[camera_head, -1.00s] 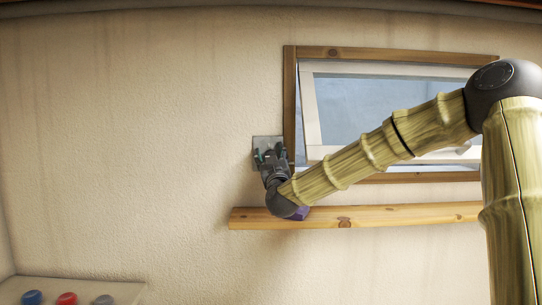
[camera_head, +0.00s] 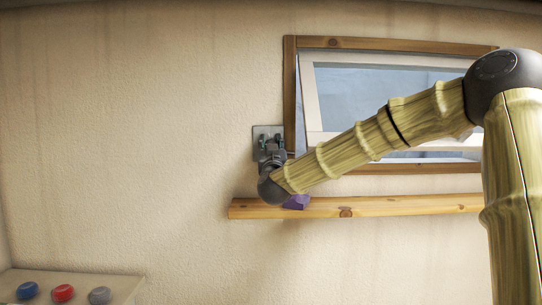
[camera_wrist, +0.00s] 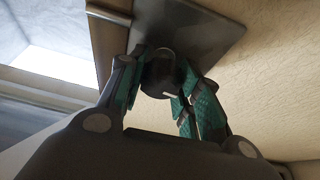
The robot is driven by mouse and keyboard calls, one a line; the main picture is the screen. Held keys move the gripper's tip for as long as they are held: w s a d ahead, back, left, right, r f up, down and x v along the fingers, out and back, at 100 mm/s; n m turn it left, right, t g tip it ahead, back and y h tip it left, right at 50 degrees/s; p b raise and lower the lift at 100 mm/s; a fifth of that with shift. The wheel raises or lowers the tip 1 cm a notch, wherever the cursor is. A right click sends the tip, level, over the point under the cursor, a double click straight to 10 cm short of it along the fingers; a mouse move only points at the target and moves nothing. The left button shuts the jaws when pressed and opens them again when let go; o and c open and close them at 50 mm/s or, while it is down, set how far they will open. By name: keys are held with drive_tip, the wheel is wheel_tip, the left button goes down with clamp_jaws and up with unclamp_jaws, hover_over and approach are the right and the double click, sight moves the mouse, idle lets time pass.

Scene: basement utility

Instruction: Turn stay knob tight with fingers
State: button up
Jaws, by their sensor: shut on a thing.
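The stay knob (camera_wrist: 160,78) is a dark round knob in front of a grey metal plate (camera_wrist: 205,40) on the wall. In the head view the plate (camera_head: 262,132) sits just left of the window frame, and my gripper covers the knob. My gripper (camera_wrist: 160,90) is shut on the knob, with a green-padded finger on each side of it. In the head view my gripper (camera_head: 271,145) points up at the plate. A metal stay rod (camera_wrist: 108,15) runs from the plate toward the window. The window sash (camera_head: 315,105) is tilted in its wooden frame (camera_head: 290,85).
A wooden shelf (camera_head: 400,205) runs below the window, with a purple object (camera_head: 297,202) on it just under my wrist. At the lower left a pale surface (camera_head: 70,280) carries blue, red (camera_head: 62,293) and grey knobs. The wall left of the plate is bare.

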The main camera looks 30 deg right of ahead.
drive_tip(key=m+b, duration=0.2)
drive_tip(key=m+g+h+b, duration=0.1)
drive_tip(key=m, duration=0.1)
drive_tip(key=m+h+b, duration=0.1)
drive_tip(key=m+b, duration=0.1)
drive_tip(key=shift+f+g+b, duration=0.25)
drive_tip(key=shift+g+b, duration=0.05)
drive_tip(key=shift+g, duration=0.1)
drive_tip(key=m+g+b, duration=0.1)
drive_tip(key=m+b, duration=0.1)
drive_tip(key=m+g+h+b, duration=0.1)
drive_tip(key=m+b, duration=0.1)
drive_tip(key=m, duration=0.1)
drive_tip(key=shift+d+h, duration=0.1)
drive_tip(key=shift+h, duration=0.2)
drive_tip(key=m+g+b, duration=0.1)
drive_tip(key=m, duration=0.1)
drive_tip(key=m+g+b, duration=0.1)
drive_tip(key=m, duration=0.1)
drive_tip(key=shift+m+h+b, duration=0.3)
drive_tip(key=shift+b, duration=0.05)
drive_tip(key=shift+r+m+g+b, duration=0.15)
drive_tip(key=shift+m+g+b, duration=0.75)
drive_tip(key=shift+m, duration=0.9)
drive_tip(key=shift+s, duration=0.1)
drive_tip(key=o, duration=1)
drive_tip(key=shift+d, duration=0.1)
drive_tip(key=shift+o, duration=0.2)
